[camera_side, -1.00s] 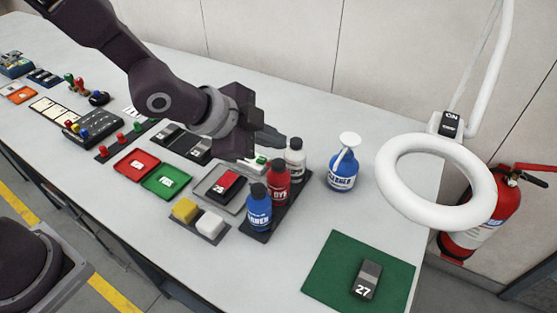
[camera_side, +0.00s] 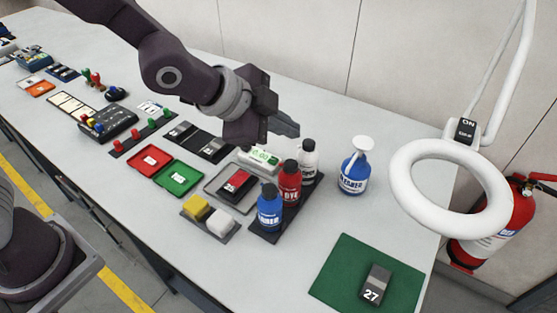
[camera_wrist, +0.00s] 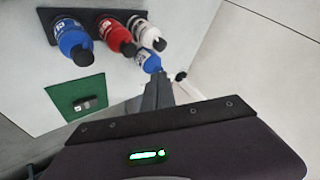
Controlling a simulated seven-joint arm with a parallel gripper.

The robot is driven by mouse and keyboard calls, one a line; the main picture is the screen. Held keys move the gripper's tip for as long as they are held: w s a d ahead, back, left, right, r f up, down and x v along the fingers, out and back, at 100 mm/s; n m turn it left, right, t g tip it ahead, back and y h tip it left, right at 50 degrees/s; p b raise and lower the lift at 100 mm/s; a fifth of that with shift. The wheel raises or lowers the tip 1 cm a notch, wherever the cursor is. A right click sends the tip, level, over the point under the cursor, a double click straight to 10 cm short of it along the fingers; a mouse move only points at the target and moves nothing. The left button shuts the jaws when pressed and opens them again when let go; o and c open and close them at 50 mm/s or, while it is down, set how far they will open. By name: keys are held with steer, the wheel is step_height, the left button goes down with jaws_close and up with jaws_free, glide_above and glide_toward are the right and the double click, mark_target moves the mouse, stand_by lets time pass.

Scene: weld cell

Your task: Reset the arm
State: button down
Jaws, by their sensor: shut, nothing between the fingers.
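My gripper (camera_side: 284,124) is shut and empty. In the side view it hangs in the air above the table, its fingers pointing right, over the area behind the bottles. In the wrist view the gripper (camera_wrist: 158,92) shows at the centre, its fingers pointing up the picture towards the spray bottle. No object is in contact with it that I can see.
Blue, red and white bottles (camera_side: 289,183) stand on a dark tray near my gripper. A blue spray bottle (camera_side: 353,172) stands to their right. A green mat (camera_side: 345,270) holds a block marked 27 (camera_side: 375,284). A white ring lamp (camera_side: 398,190) hangs at right.

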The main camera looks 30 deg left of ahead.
steer(key=s+a+r+n+g+y, duration=0.1)
steer(key=s+a+r+n+y, duration=0.1)
steer(key=s+a+r+n, duration=0.4)
steer(key=s+a+r+n+y, duration=0.1)
steer(key=s+a+r+n, duration=0.2)
steer(key=s+a, duration=0.55)
steer(key=s+a+n+g, duration=0.1)
steer(key=s+n, duration=0.1)
steer(key=s, duration=0.3)
steer(key=s+a+f+n, duration=0.1)
steer(key=s+n, duration=0.1)
steer(key=s, duration=0.4)
steer(key=shift+a+n+g+y, duration=0.3)
steer(key=shift+n+g+y, duration=0.1)
